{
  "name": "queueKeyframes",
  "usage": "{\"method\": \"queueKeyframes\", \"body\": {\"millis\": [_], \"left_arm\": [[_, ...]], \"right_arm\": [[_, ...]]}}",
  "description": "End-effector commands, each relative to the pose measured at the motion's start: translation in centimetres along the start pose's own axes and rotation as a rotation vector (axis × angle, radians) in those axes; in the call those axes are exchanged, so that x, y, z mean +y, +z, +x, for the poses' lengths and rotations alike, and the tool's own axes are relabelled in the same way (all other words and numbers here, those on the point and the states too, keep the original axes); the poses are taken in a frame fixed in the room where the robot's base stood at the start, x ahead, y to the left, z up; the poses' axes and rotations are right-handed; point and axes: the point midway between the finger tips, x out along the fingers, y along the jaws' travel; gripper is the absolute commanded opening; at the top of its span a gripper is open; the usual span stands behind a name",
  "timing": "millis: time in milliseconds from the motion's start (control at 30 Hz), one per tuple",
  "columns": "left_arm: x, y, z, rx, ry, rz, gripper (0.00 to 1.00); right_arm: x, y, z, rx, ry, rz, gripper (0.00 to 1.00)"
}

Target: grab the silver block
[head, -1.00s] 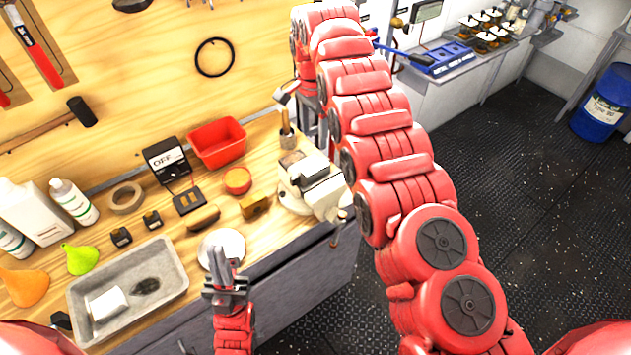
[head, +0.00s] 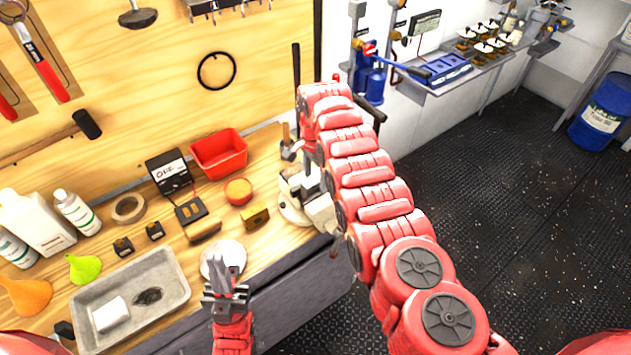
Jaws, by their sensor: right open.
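A pale, silvery-white block-like piece (head: 110,314) lies in the grey tray (head: 172,262) at the lower left of the bench. It is the closest match to a silver block, but I cannot tell its material. My left gripper (head: 231,266) points up the picture in front of a round pale disc (head: 213,246), right of the tray and apart from the piece. Its fingers look close together; nothing is clearly between them. My right arm reaches up the picture past the bench's right end. Its gripper is hidden behind the arm.
A vise (head: 320,211) stands at the bench's right end, beside my right arm. A brass block (head: 255,217), a red bin (head: 220,154), a meter (head: 169,172), tape (head: 128,208), bottles and funnels crowd the bench. The floor to the right is open.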

Motion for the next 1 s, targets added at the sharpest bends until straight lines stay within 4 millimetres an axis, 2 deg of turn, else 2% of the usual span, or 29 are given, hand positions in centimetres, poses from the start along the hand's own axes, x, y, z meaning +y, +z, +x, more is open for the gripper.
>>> {"method": "queueKeyframes", "body": {"millis": [267,667,1000], "left_arm": [[0.0,-0.01,0.05,0.0,0.0,0.0,0.0],[0.0,-0.01,0.06,0.0,0.0,0.0,0.0],[0.0,-0.01,0.07,0.0,0.0,0.0,0.0]], "right_arm": [[-0.02,-0.05,0.26,0.001,-0.002,0.001,0.73],[-0.02,-0.04,0.23,0.001,-0.002,0.0,0.01],[-0.04,-0.04,0.18,0.001,-0.002,0.0,0.0]]}}
